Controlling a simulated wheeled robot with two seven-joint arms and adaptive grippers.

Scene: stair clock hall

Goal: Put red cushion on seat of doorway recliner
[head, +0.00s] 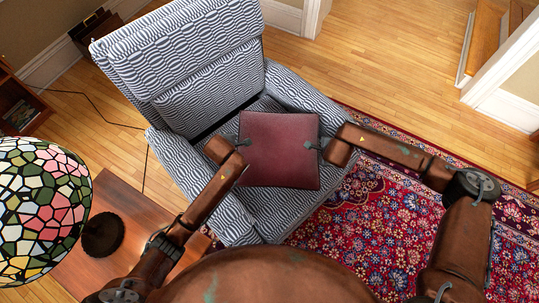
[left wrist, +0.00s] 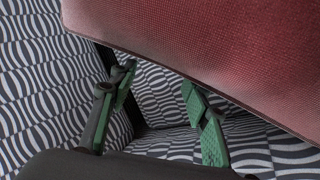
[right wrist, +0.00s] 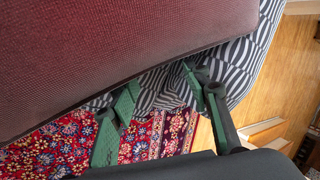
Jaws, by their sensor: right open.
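The red cushion (head: 280,150) is a dark red square lying over the seat of the blue-and-white patterned recliner (head: 215,85). It covers most of the seat, and whether its whole underside rests there is hidden. My left gripper (head: 243,142) is at the cushion's left edge. In the left wrist view its green fingers (left wrist: 158,82) are spread, with the cushion (left wrist: 220,45) beside them and nothing clearly between. My right gripper (head: 312,146) is at the right edge. In the right wrist view its fingers (right wrist: 160,78) are apart, by the cushion's edge (right wrist: 110,60).
A wooden side table (head: 140,225) with a stained-glass lamp (head: 40,205) stands close on the left. A patterned red rug (head: 400,215) lies to the right. Open wood floor (head: 385,65) is behind, with a white doorway frame (head: 505,60) at the right.

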